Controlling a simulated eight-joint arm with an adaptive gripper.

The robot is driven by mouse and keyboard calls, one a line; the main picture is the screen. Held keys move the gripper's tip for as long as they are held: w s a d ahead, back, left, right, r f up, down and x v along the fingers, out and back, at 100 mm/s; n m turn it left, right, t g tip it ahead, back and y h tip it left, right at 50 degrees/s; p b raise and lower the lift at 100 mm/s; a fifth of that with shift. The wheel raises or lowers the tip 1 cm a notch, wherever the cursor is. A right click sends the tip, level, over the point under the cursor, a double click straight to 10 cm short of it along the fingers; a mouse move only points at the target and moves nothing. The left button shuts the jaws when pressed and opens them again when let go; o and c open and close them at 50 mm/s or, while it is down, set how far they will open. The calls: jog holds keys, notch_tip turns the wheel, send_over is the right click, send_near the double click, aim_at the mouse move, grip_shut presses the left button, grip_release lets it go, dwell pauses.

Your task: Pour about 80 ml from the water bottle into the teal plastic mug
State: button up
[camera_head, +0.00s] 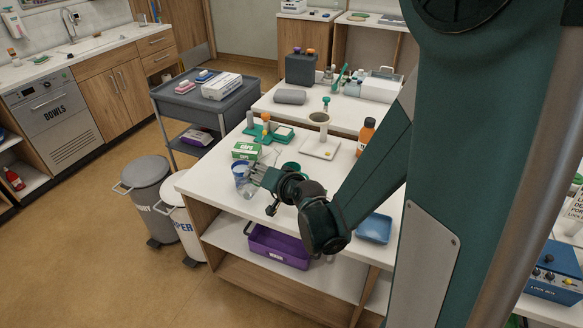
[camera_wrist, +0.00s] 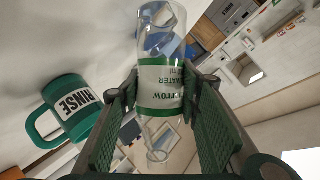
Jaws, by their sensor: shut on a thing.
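The clear water bottle (camera_wrist: 161,72), with a white and green label, is between the two fingers of my gripper (camera_wrist: 160,92) in the wrist view. The fingers are shut on it around the label. In the head view my gripper (camera_head: 257,177) is over the left front of the white table, with the bottle (camera_head: 246,189) at its tip; its tilt is hard to tell. The teal mug (camera_wrist: 68,110), marked RINSE, stands apart to the left of the bottle in the wrist view. In the head view it (camera_head: 292,167) is partly hidden behind my gripper.
A green-and-white box (camera_head: 245,150) lies behind. A white tray (camera_head: 320,150), an orange bottle (camera_head: 366,133) and a blue tray (camera_head: 374,229) are to the right. Bins (camera_head: 148,180) stand left of the table.

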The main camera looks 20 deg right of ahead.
jog(key=shift+d+r+n+h, duration=0.25)
jog(key=shift+d+n+h, duration=0.05)
jog(key=shift+n+h, duration=0.1)
jog(key=shift+d+r+n+h+b, duration=0.15)
jog(key=shift+n+h+b, duration=0.15)
jog(key=shift+n+h, duration=0.7)
jog(key=shift+w+d+f+n+t+h+b, duration=0.1)
jog(key=shift+d+f+n+t+h+b, duration=0.15)
jog(key=shift+n+h+b, duration=0.3)
jog(key=shift+d+n+t+h+b, duration=0.15)
jog(key=shift+d+n+h+b, duration=0.25)
jog(key=shift+n+b, duration=0.25)
dwell(0.3)
jog(key=shift+r, duration=0.1)
